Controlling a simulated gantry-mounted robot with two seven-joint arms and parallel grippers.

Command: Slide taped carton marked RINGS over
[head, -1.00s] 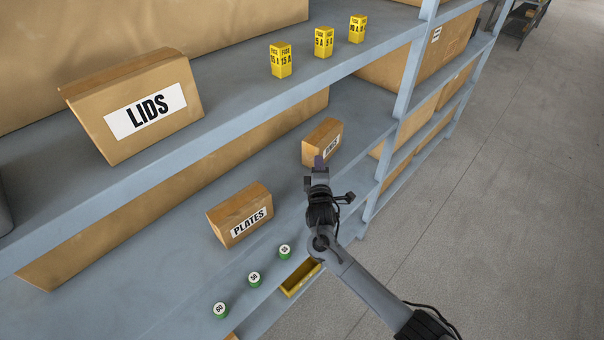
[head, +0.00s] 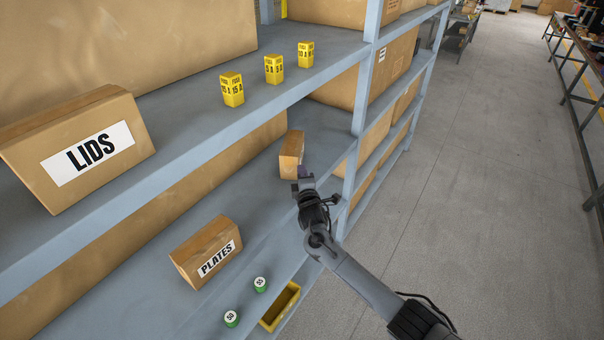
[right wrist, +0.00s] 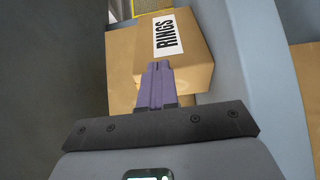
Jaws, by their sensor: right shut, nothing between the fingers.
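The RINGS carton (head: 290,152) is a small brown box on the middle shelf (head: 225,190), close to the rack upright. Its label does not show in the head view but reads RINGS in the right wrist view (right wrist: 178,50). My right gripper (head: 304,172) is shut and empty, with its fingertips at the near side of the carton. In the right wrist view the purple fingers (right wrist: 156,82) overlap the carton's lower face; contact looks likely but is not certain. My left gripper is not in view.
A yellow bin (head: 281,306) sits below. The upper shelf holds a LIDS carton (head: 82,150) and yellow fuse boxes (head: 274,69). A blue upright (head: 366,80) stands right of the RINGS carton.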

